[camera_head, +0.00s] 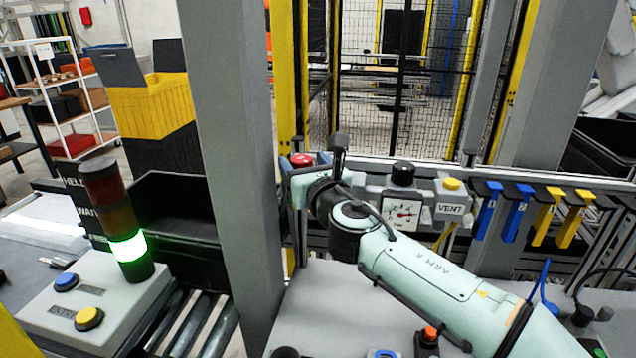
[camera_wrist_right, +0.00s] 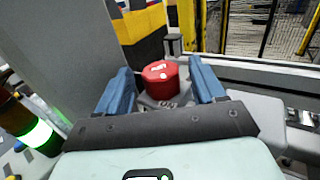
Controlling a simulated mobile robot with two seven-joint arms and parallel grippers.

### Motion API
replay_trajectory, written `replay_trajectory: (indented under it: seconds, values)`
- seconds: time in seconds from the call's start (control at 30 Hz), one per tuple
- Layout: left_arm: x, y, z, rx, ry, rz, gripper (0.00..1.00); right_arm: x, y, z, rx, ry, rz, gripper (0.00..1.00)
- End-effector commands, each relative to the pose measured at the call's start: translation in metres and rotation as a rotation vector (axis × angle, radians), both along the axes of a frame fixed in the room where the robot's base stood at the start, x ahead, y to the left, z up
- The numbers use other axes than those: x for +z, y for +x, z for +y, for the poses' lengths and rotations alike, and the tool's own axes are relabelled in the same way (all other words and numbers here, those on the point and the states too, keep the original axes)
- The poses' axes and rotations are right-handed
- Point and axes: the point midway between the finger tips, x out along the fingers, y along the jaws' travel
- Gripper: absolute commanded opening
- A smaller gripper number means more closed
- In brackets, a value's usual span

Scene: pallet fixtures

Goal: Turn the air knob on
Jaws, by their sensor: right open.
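A red knob (camera_head: 301,160) shows in the head view at the left end of the grey air unit, partly hidden by my right gripper. Gaps show between fingers and knob; I cannot tell the height difference. My left gripper is not in view.
A pressure gauge (camera_head: 403,213), a black knob (camera_head: 403,173) and a VENT block with a yellow button (camera_head: 452,184) stand to the right. A grey post (camera_head: 232,150) rises close left of the gripper. A signal tower (camera_head: 127,248) glows green at left.

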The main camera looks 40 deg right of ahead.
Motion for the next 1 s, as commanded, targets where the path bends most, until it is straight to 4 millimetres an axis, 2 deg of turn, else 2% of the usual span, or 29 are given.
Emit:
replay_trajectory:
  seconds: [0.03, 0.3, 0.5, 0.7, 1.0]
  values:
    - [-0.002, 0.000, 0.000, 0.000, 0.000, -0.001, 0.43, 0.000, -0.012, 0.004, 0.000, -0.001, -0.003, 0.69]
    - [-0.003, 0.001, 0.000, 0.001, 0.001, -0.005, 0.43, 0.001, -0.069, 0.025, 0.000, -0.002, -0.002, 0.69]
    - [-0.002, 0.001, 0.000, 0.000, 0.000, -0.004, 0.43, 0.001, -0.097, 0.035, 0.000, -0.001, -0.002, 0.69]
    - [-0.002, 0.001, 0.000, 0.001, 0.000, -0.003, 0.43, 0.000, -0.106, 0.039, 0.000, 0.000, 0.000, 0.69]
    - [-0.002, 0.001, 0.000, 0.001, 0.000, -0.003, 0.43, 0.000, -0.105, 0.039, 0.001, 0.000, 0.000, 0.69]
